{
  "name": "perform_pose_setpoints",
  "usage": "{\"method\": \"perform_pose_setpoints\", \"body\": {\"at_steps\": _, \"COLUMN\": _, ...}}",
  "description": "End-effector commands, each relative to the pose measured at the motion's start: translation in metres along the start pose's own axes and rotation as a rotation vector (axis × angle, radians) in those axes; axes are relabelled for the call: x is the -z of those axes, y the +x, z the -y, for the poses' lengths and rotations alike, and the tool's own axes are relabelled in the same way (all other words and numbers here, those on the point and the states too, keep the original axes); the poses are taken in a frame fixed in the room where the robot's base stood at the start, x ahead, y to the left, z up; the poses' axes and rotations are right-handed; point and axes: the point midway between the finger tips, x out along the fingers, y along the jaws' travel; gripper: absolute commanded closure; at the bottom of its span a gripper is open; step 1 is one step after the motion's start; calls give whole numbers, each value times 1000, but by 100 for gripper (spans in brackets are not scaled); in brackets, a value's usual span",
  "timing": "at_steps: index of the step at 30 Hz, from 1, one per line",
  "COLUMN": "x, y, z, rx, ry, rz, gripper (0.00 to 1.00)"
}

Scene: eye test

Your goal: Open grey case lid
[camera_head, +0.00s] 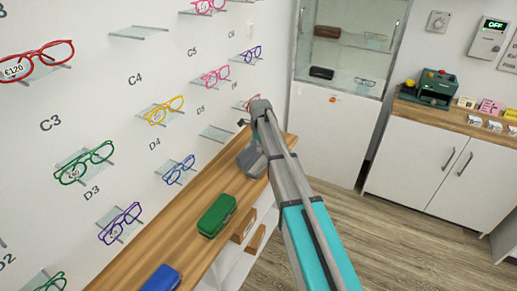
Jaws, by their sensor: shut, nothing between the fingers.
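The grey case (250,163) sits on the wooden shelf, beside the front part of my arm. My arm covers its right side, and I cannot tell how far its lid is raised. My gripper (243,123) shows only as a small dark piece at the left of the arm's end, above and behind the case in the picture. It is shut and empty. I cannot tell whether it touches the case.
A green case (217,215) and a blue case (162,279) lie nearer on the wooden shelf (193,239). Glasses on small glass shelves line the left wall. A display cabinet (340,75) stands behind; a white cupboard (425,168) is at right. Floor at right is clear.

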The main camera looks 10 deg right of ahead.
Motion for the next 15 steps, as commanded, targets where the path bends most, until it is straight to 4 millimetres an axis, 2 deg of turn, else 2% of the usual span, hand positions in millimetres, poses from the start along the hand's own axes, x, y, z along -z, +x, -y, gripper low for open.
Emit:
{"method": "perform_pose_setpoints", "body": {"at_steps": 7, "x": -4, "y": -4, "z": 5, "rx": 0, "ry": 10, "rz": -6, "gripper": 100}}
{"method": "perform_pose_setpoints", "body": {"at_steps": 15, "x": -21, "y": -7, "z": 9, "rx": 0, "ry": 15, "rz": -5, "gripper": 100}}
